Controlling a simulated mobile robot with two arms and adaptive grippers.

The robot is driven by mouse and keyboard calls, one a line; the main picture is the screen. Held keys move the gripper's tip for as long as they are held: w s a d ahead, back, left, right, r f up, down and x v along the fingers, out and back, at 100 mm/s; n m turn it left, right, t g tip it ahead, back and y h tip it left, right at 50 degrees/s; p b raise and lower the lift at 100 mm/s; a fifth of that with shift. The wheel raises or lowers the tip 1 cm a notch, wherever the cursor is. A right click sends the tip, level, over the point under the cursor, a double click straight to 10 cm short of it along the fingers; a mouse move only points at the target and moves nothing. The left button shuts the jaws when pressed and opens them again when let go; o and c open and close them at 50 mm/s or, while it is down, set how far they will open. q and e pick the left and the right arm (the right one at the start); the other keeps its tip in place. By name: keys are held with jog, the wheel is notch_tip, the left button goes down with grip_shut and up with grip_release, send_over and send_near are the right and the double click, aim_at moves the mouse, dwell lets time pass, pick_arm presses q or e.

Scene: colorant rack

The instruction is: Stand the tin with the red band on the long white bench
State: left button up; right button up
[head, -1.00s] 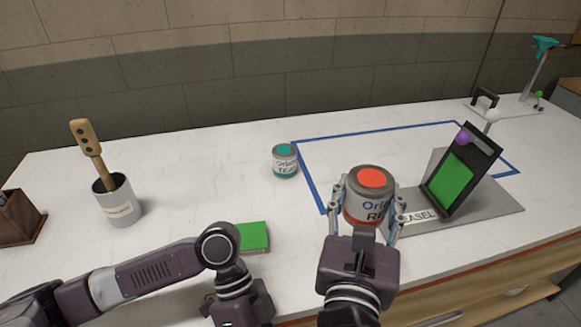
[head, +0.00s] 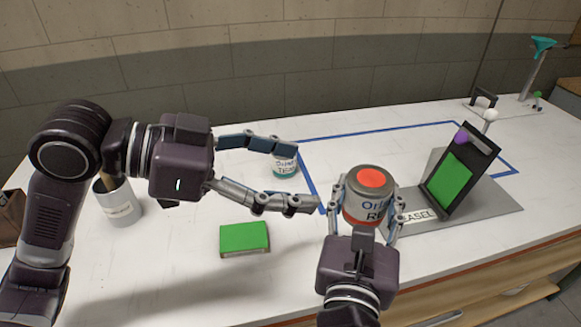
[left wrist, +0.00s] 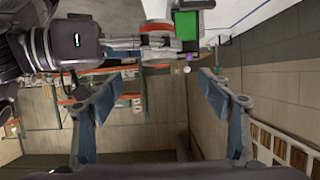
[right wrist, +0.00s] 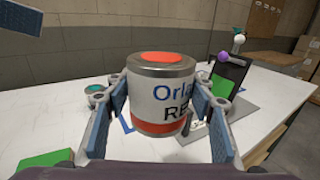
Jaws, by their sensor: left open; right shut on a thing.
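The tin with the red band (head: 366,212) is grey with a white label and an orange-red lid patch. My right gripper (head: 369,200) is shut on its sides. In the right wrist view the tin (right wrist: 160,92) is roughly upright between the fingers, its red band at the bottom. I cannot tell whether its base touches the long white bench (head: 190,265). My left gripper (head: 297,177) is open and empty, its fingers pointing right toward the tin, with a gap between. The left wrist view shows its spread fingers.
A teal-banded tin (head: 285,168) stands behind my left fingers, partly hidden. A green block (head: 244,237) lies in front. A grey pot (head: 120,205) stands at left. A black easel with a green panel (head: 455,182) is close right of the tin. Blue tape (head: 390,128) outlines a clear area behind.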

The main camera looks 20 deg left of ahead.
aim_at(362, 179)
pick_arm(q)
jog(key=shift+n, duration=0.3)
jog(key=x, duration=0.7)
jog(key=r+x, duration=0.1)
jog(key=x, duration=0.3)
jog(key=shift+w+d+f, duration=0.15)
jog(key=shift+d, duration=0.4)
jog(key=c, duration=1.3)
jog(key=shift+c, duration=0.4)
pick_arm(e)
jog(key=o, duration=1.3)
jog(key=shift+o, duration=0.2)
jog(key=shift+f+y, duration=0.15)
jog(key=shift+y, duration=0.15)
